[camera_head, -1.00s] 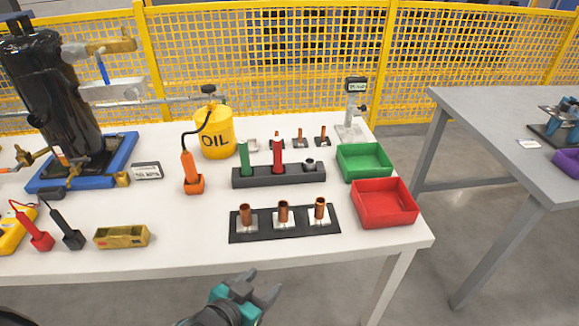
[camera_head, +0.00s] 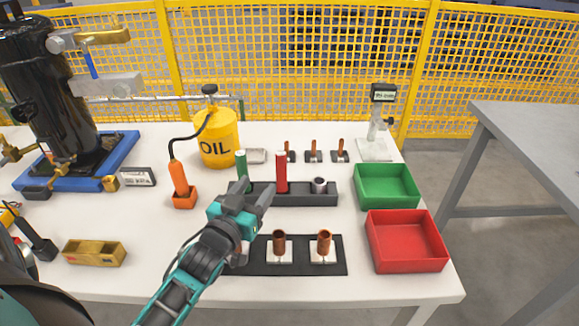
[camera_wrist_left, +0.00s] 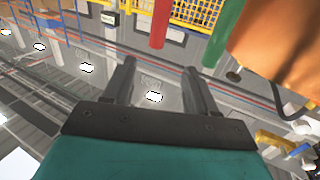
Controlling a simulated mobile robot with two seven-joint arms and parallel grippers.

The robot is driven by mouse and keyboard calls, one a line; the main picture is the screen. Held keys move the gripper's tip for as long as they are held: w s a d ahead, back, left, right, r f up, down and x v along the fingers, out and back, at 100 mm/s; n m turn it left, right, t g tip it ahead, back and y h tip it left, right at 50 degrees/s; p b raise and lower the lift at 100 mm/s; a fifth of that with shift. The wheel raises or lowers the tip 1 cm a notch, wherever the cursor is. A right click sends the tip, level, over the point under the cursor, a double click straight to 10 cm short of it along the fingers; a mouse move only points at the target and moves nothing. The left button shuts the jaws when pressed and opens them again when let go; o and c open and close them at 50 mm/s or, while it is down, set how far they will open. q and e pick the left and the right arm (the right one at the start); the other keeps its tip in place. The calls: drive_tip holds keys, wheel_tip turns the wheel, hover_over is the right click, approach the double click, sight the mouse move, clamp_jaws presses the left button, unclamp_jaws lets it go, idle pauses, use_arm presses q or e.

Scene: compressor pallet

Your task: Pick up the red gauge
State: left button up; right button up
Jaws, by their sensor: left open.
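The red gauge (camera_head: 281,172) is an upright red cylinder standing in a dark rack (camera_head: 308,199). A green gauge (camera_head: 242,165) stands to its left in the same rack. My left gripper (camera_head: 257,188) is open and empty, in front of the rack, with its fingers pointing toward the red and green gauges. In the left wrist view the red gauge (camera_wrist_left: 161,25) shows beyond the open fingers (camera_wrist_left: 160,78), apart from them, with the green gauge (camera_wrist_left: 222,32) to its right. My right gripper is not in view.
Copper fittings (camera_head: 279,245) stand on a black mat (camera_head: 300,268), partly behind my left arm. Green (camera_head: 387,202) and red (camera_head: 432,265) bins are at the right. A yellow oil can (camera_head: 217,138) and an orange tool (camera_head: 181,185) are left of the rack.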

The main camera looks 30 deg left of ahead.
sight(279, 162)
use_arm(q)
drive_tip(key=w, duration=0.4)
drive_tip(key=w+a, duration=0.1)
drive_tip(key=w, duration=0.1)
drive_tip(key=shift+w+b, duration=0.35)
drive_tip(key=w, duration=0.5)
drive_tip(key=shift+a+f+b, duration=0.15)
drive_tip(key=shift+f+b, duration=0.1)
drive_tip(key=shift+b, duration=0.15)
drive_tip(key=shift+w+a, duration=0.1)
drive_tip(key=shift+w, duration=0.35)
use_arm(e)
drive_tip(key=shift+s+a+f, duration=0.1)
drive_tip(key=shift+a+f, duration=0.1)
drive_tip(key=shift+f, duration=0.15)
use_arm(q)
drive_tip(key=shift+c, duration=0.5)
drive_tip(key=c, duration=0.9)
drive_tip(key=shift+c, duration=0.2)
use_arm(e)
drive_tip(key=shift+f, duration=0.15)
